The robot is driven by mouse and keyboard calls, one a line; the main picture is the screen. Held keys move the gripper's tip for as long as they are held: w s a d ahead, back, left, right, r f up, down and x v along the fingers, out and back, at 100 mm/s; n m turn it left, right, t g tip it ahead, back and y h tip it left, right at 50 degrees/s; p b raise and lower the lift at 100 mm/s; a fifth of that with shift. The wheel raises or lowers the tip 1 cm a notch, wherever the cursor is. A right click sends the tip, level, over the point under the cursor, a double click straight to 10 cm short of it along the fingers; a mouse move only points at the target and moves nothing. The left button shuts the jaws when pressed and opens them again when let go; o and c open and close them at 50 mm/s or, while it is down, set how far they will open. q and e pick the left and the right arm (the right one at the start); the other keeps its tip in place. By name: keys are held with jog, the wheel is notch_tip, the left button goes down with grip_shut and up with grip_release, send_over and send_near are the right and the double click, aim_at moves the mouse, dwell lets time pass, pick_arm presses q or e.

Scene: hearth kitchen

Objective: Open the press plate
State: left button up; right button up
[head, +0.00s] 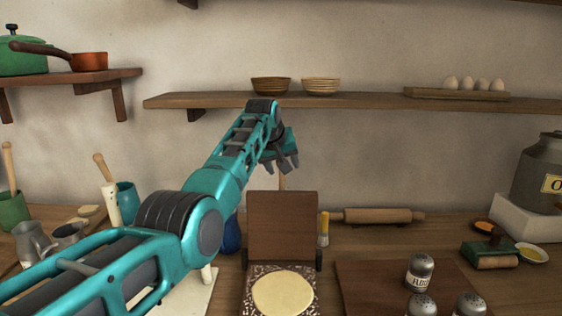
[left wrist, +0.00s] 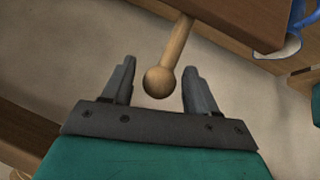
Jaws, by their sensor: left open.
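The press plate (head: 282,222) is a brown board standing upright at the back of its base. A pale round dough disc (head: 283,293) lies on the speckled base (head: 250,283) in front of it. A wooden handle (head: 282,181) sticks up from the plate's top edge. In the left wrist view the handle (left wrist: 178,45) ends in a round knob (left wrist: 159,82), with the plate (left wrist: 245,15) behind. My left gripper (head: 287,164) is open just above the plate. Its fingers (left wrist: 159,72) lie on either side of the knob in that view, with gaps showing. The right gripper is out of view.
A wall shelf (head: 370,101) with bowls (head: 320,86) and eggs (head: 474,84) runs behind my left gripper. A rolling pin (head: 377,216) lies right of the plate. Mugs (head: 67,235) stand at the left.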

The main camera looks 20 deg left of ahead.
pick_arm(q)
jog(key=shift+r, duration=0.1)
jog(key=b+v, duration=0.1)
jog(key=v, duration=1.1)
jog(key=shift+s+r+b, duration=0.25)
jog(key=shift+b, duration=0.1)
jog(key=shift+s+f, duration=0.1)
